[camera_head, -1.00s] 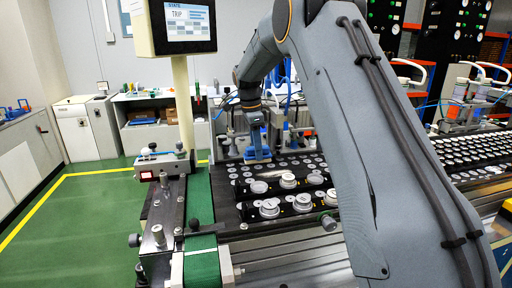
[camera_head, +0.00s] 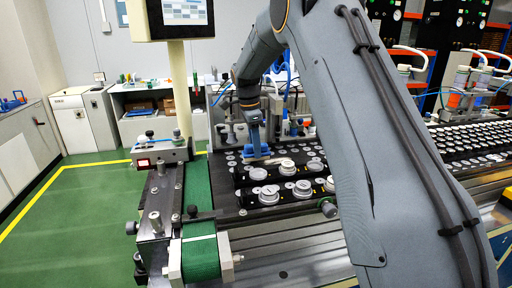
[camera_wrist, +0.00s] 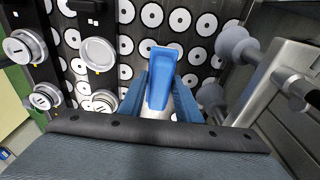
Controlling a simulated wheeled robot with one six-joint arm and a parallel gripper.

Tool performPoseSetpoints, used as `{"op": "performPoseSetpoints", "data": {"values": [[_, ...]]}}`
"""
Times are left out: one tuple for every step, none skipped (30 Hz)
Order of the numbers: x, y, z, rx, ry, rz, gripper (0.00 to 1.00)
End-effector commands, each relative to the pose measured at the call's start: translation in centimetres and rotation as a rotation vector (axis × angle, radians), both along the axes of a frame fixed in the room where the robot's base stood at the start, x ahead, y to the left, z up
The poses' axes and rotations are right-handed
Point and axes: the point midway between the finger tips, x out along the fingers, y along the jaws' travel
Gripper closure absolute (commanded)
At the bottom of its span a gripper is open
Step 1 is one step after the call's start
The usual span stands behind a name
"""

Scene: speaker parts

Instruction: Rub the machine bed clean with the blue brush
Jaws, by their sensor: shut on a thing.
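The machine bed (camera_head: 226,203) is a dark plate with rows of white ringed discs, and it also shows in the wrist view (camera_wrist: 85,18). My gripper (camera_head: 255,122) points down over the back left part of the bed. It is shut on the blue brush (camera_head: 262,152). In the wrist view the brush (camera_wrist: 160,82) sits between the two blue-grey fingers of my gripper (camera_wrist: 161,100), over the discs. The bristles are hidden, so I cannot tell whether they touch the bed.
Round silver speaker parts (camera_head: 268,195) stand in black holders at the bed's front. A green belt (camera_head: 200,258) runs along its left side. In the wrist view, metal fittings (camera_wrist: 240,45) rise close to the brush's right. A screen (camera_head: 186,14) stands at the back left.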

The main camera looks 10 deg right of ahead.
Motion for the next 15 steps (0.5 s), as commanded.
{"op": "performPoseSetpoints", "data": {"values": [[0.01,-0.01,0.0,0.0,0.0,0.0,0.98],[0.01,0.0,-0.01,0.0,0.0,0.0,0.98],[0.01,0.0,-0.04,0.0,0.0,0.0,0.98],[0.01,-0.01,-0.07,0.0,0.0,0.0,0.98],[0.01,-0.01,-0.11,0.0,0.0,0.0,0.98],[0.01,-0.01,-0.17,0.0,0.0,0.0,0.98],[0.01,-0.02,-0.23,0.0,0.0,0.0,0.98],[0.01,-0.01,-0.28,0.0,0.0,0.0,0.98],[0.02,-0.01,-0.35,0.0,0.0,0.0,0.98],[0.02,-0.01,-0.41,0.0,0.0,0.0,0.98],[0.02,-0.02,-0.46,0.0,0.0,0.0,0.98],[0.02,-0.02,-0.54,0.0,0.0,0.0,0.98],[0.03,-0.02,-0.59,0.0,0.0,0.0,0.98],[0.03,-0.02,-0.65,0.0,0.0,0.0,0.98],[0.03,-0.02,-0.71,0.0,-0.001,0.0,0.98]]}}
